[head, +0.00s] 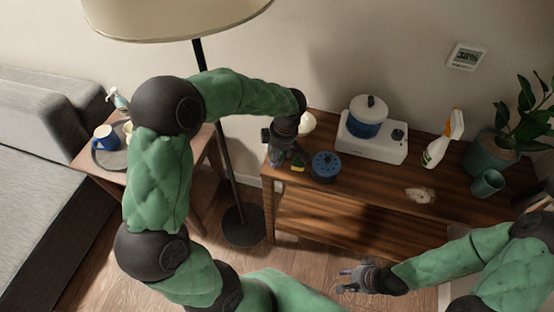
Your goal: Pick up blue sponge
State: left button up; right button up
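A small block with yellow and dark green parts (298,168), perhaps a sponge, lies at the left end of the wooden table (375,190). No plainly blue sponge can be made out. My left gripper (284,160) points down right beside this block and partly covers it. Whether its fingers touch or hold the block cannot be seen. My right gripper (346,279) is open and empty, low in front of the table.
A round blue container with holes (325,166) stands just right of my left gripper. A floor lamp (222,140) stands left of the table.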

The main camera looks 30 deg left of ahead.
pick_arm(q)
jog(key=c, duration=0.4)
dwell(0.4)
jog(key=shift+r, duration=0.3)
notch_tip(320, 180, up, 3)
jog(key=shift+s+r+p, duration=0.1)
jog(key=shift+s+p, duration=0.05)
jog(key=shift+p, duration=0.75)
jog(key=s+d+r+p, duration=0.1)
jog(key=s+r+p, duration=0.1)
jog(key=s+r, duration=0.2)
jog(key=shift+r, duration=0.5)
jog(key=s+r+p, duration=0.1)
jog(key=s, duration=0.1)
jog(key=s+d+r+p, duration=0.1)
jog(key=s, duration=0.2)
jog(key=s+d+r, duration=0.1)
jog(key=s, duration=0.2)
jog(key=shift+s+d+r+p, duration=0.1)
jog(key=shift+d+r+p, duration=0.05)
jog(key=shift+r+p, duration=0.25)
jog(key=shift+s+d+r, duration=0.15)
jog(key=shift+s, duration=0.35)
